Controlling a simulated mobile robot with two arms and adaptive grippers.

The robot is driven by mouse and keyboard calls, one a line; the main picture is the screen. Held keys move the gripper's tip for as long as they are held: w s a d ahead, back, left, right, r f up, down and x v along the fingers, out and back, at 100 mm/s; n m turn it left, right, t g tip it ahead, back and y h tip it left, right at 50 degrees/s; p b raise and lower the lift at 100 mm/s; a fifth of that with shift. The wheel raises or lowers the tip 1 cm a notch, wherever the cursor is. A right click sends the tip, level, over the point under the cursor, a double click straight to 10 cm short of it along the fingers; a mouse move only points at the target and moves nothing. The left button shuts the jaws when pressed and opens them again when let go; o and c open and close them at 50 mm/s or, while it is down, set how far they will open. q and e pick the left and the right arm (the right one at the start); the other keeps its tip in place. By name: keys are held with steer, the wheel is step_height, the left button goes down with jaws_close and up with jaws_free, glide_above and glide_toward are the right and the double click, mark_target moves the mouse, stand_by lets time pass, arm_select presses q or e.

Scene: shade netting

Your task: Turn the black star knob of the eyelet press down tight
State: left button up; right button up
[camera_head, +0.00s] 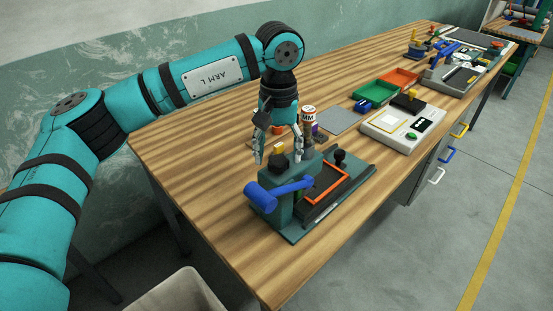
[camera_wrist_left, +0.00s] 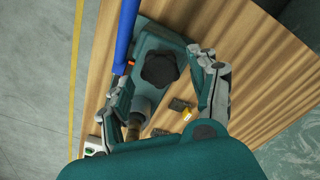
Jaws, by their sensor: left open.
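The eyelet press (camera_head: 280,211) is a dark teal machine with a blue lever (camera_head: 262,197), standing near the front of the wooden bench. Its black star knob (camera_wrist_left: 159,69) shows clearly in the left wrist view, on top of the teal body (camera_wrist_left: 150,47). In the head view the knob (camera_head: 278,160) shows dark between my fingers. My left gripper (camera_head: 278,156) points down over the press, open, with one finger on each side of the knob. I cannot tell whether either finger touches it. The knob's underside and thread are hidden. My right gripper is not in view.
The blue lever (camera_wrist_left: 126,35) runs close beside my finger in the wrist view. Behind are a grey plate (camera_head: 340,121), a white device (camera_head: 396,133) and bins. The bench's left part is clear.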

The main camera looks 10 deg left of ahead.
arm_select(q)
steer(key=shift+f+b, duration=0.9)
steer(key=shift+f, duration=0.5)
jaws_close()
steer(key=m, duration=0.5)
steer(key=shift+m, duration=0.3)
steer(key=m, duration=0.5)
steer(key=shift+r, duration=0.1)
